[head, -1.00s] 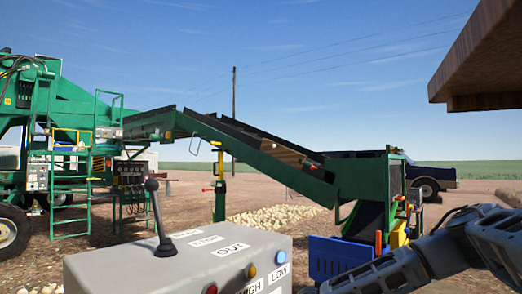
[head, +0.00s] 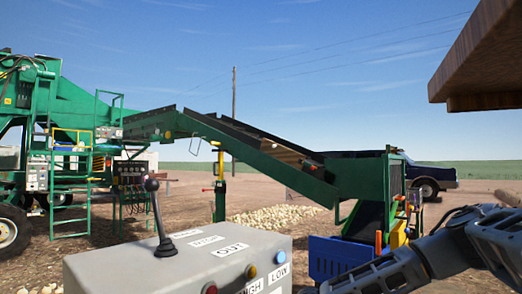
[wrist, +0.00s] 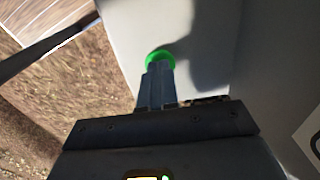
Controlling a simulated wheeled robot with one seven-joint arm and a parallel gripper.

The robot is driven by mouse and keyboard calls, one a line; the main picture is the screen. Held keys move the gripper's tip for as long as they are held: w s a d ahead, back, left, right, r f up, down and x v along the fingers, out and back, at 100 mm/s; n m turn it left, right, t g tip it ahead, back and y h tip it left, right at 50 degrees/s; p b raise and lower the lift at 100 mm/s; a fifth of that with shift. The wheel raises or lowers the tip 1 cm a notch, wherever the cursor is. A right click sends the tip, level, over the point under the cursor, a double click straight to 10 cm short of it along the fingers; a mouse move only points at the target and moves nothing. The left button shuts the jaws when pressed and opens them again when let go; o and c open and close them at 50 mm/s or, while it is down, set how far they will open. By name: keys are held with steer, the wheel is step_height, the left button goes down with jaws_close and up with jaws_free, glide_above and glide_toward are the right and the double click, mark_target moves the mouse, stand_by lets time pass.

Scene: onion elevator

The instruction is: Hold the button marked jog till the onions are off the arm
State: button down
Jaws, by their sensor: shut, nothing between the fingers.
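In the wrist view my gripper (wrist: 159,68) is shut, with nothing between its fingers. Its tips are at a round green button (wrist: 160,56) on a pale grey panel, covering part of it. I cannot tell how far the button is pressed, and no jog label is readable. In the head view the long green elevator arm (head: 235,140) slopes down to a green hopper end at right. A pile of pale onions (head: 275,217) lies on the ground behind the arm.
A grey control box (head: 170,270) stands in front, with a black-knobbed lever (head: 157,215), coloured buttons and labels such as OUT and LOW. A brown ledge (head: 485,55) overhangs at upper right. A blue bin (head: 335,258) and a dark pickup (head: 432,175) are beyond.

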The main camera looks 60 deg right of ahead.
step_height(320, 180, up, 7)
steer(key=p, duration=0.7)
stand_by(0.8)
